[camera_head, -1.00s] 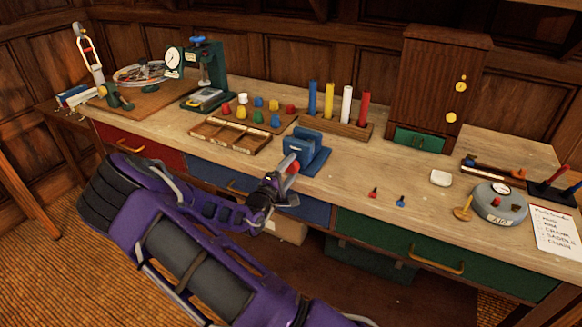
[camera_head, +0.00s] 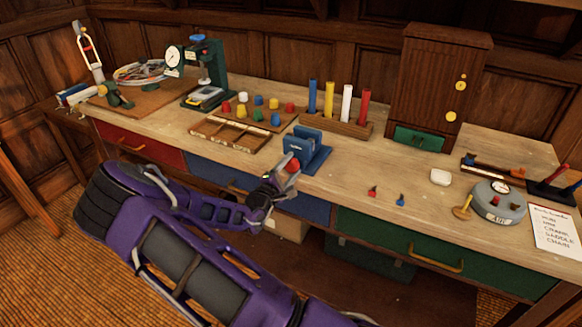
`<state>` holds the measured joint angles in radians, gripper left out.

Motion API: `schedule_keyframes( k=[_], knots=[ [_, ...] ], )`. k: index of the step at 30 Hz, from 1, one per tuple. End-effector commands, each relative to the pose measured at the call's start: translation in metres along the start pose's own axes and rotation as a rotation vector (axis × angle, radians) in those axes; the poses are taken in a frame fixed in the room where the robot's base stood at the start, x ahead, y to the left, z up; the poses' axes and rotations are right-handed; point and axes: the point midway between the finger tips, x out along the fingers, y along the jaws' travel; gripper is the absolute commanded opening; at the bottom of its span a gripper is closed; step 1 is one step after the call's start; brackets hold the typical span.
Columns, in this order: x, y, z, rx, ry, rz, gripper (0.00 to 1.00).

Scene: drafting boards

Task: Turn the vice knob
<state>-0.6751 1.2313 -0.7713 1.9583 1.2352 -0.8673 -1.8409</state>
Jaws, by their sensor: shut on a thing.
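The blue vice (camera_head: 314,156) sits at the front edge of the wooden bench, near its middle. Its red knob (camera_head: 292,166) faces the front of the bench. My gripper (camera_head: 287,170) is at the knob, with its fingers shut around it, and part of the knob shows between them. My purple arm reaches up to it from the lower part of the picture. The fingers hide some of the knob and the front of the vice.
A wooden compartment tray (camera_head: 243,148) and several coloured pegs lie left of the vice. A rack of coloured rods (camera_head: 334,127) stands behind it. Drawers line the bench front.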

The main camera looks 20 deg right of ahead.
Motion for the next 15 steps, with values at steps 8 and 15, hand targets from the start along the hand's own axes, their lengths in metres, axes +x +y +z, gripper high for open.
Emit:
schedule_keyframes(
  k=[8, 15],
  knots=[
    [-0.0003, -0.0004, -0.0003, 0.001, 0.001, -0.001, 0.88],
    [-0.0011, -0.0002, -0.0002, 0.001, 0.001, 0.0, 0.88]
  ],
)
